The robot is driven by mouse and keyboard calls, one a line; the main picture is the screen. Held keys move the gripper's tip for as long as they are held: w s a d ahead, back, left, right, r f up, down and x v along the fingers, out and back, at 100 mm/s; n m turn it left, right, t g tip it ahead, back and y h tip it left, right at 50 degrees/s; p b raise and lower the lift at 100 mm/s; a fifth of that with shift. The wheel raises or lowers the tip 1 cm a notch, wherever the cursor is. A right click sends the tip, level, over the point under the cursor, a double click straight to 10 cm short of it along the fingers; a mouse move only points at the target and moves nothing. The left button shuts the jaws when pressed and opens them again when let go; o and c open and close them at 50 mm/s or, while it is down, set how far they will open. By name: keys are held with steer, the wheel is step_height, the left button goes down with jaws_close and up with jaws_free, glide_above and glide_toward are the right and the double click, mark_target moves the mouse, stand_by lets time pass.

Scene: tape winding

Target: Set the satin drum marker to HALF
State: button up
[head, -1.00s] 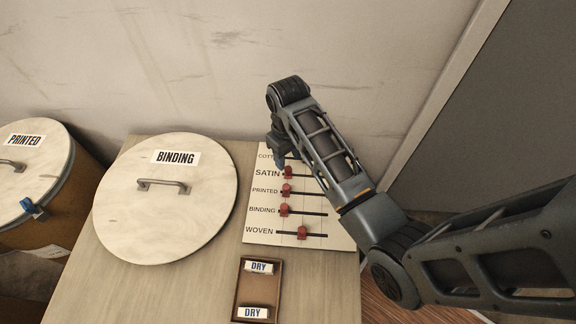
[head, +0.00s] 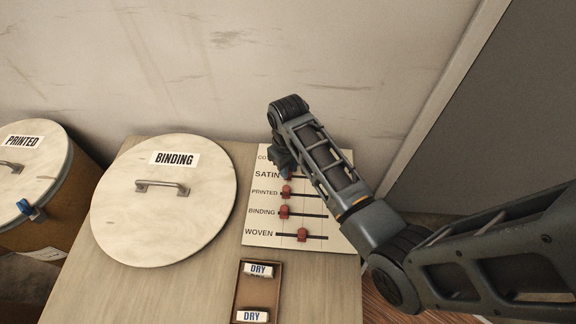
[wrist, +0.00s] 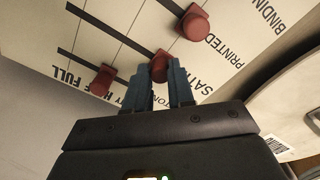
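The satin marker is a red slider on the SATIN row of the white marker board (head: 334,240). In the head view its row lies under my gripper (head: 286,165), and only a sliver of red shows near the left end of the track. In the wrist view the satin marker (wrist: 160,64) sits between the blue fingertips of my gripper (wrist: 162,75), one finger on each side. I cannot tell whether the fingers press on it. Its black track runs away from it to the upper left, towards the HALF and FULL side.
The printed marker (head: 286,192), binding marker (head: 284,212) and woven marker (head: 302,235) are on rows below. The cotton marker (wrist: 103,80) is close beside my gripper. A round BINDING lid (head: 165,215) and a tray (head: 240,290) with two DRY labels are nearby.

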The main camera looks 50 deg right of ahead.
jaws_close()
steer(key=s+d+p, duration=0.1)
steer(key=s, duration=0.1)
steer(key=s+d+p, duration=0.2)
steer(key=shift+s, duration=0.1)
steer(key=shift+a, duration=0.1)
steer(key=o, duration=0.6)
jaws_free()
steer(key=shift+c, duration=0.2)
steer(key=shift+r, duration=0.1)
